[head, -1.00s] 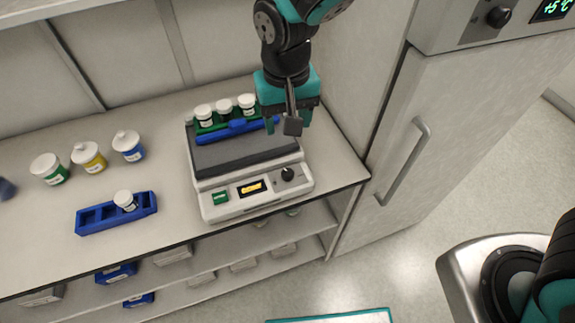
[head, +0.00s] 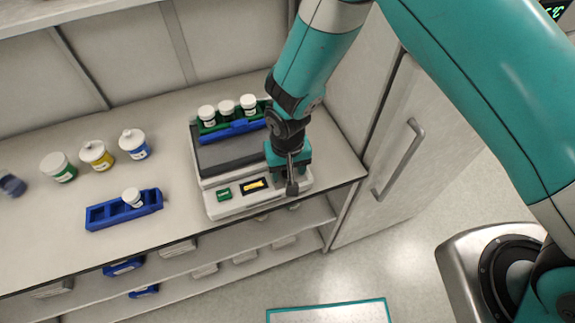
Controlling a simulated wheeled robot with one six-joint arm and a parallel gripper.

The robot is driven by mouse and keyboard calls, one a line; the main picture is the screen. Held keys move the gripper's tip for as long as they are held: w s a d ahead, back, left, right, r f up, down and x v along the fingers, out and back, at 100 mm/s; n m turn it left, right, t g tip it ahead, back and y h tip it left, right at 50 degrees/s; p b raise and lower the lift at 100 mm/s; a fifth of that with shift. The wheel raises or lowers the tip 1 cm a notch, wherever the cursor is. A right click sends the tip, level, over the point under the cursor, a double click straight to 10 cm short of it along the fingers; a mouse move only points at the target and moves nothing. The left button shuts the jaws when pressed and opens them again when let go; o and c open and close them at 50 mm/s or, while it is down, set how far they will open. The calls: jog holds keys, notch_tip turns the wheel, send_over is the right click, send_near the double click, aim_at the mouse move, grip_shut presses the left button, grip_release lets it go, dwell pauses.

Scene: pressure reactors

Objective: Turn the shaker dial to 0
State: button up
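The shaker (head: 232,207) stands on the bench, a pale box with a dark platform (head: 230,152). Its front panel has a green switch (head: 223,194) and a small lit yellow display (head: 254,186), too small to read. My gripper (head: 289,178) points down over the right end of this panel, where the dial sits. The dial is hidden behind my gripper, so its setting does not show. I cannot tell whether the fingers touch it or how far apart they are.
A blue rack (head: 232,131) with white-capped vials lies on the shaker platform. Capped jars (head: 97,155) and another blue rack (head: 108,215) with one vial stand left. A tall cabinet with a handle (head: 398,160) is close on the right. Shelves lie below the bench.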

jog(key=c, duration=0.9)
jog(key=shift+n+b, duration=0.3)
jog(key=shift+n, duration=0.1)
jog(key=n+b, duration=0.1)
jog(key=n, duration=0.1)
jog(key=shift+f+n, duration=0.1)
jog(key=shift+n, duration=0.3)
jog(key=n+b, duration=0.2)
jog(key=n, duration=0.2)
jog(key=shift+n, duration=0.3)
jog(key=n+b, duration=0.1)
jog(key=n, duration=0.3)
jog(key=shift+n+b, duration=0.7)
jog(key=shift+n, duration=1.6)
jog(key=shift+w, duration=0.1)
